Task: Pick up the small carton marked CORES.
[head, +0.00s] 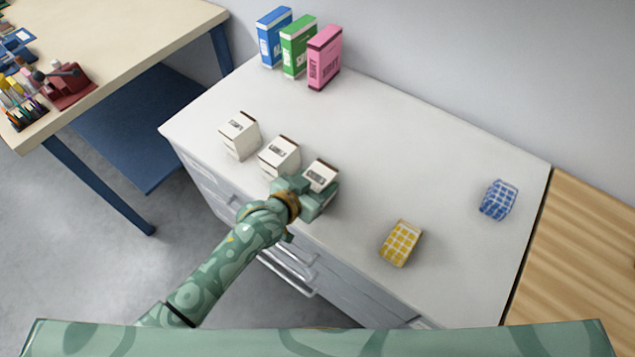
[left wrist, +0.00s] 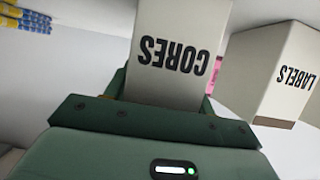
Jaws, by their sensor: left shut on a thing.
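The small white carton marked CORES (left wrist: 178,52) stands between the fingers of my left gripper in the left wrist view, its lettering upside down. In the head view the carton (head: 320,174) is the rightmost of three white cartons, and its lower part is hidden by the gripper. My left gripper (head: 307,193) is shut on it near the front edge of the white cabinet top (head: 400,165). I cannot tell whether the carton touches the top. My right gripper is not in view.
A carton marked LABELS (left wrist: 275,72) is close beside the held one. Another white carton (head: 239,136) stands farther left. Blue, green and pink (head: 325,57) boxes stand at the back. A yellow-patterned block (head: 401,243) and a blue-patterned block (head: 498,200) lie right, with clear surface between.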

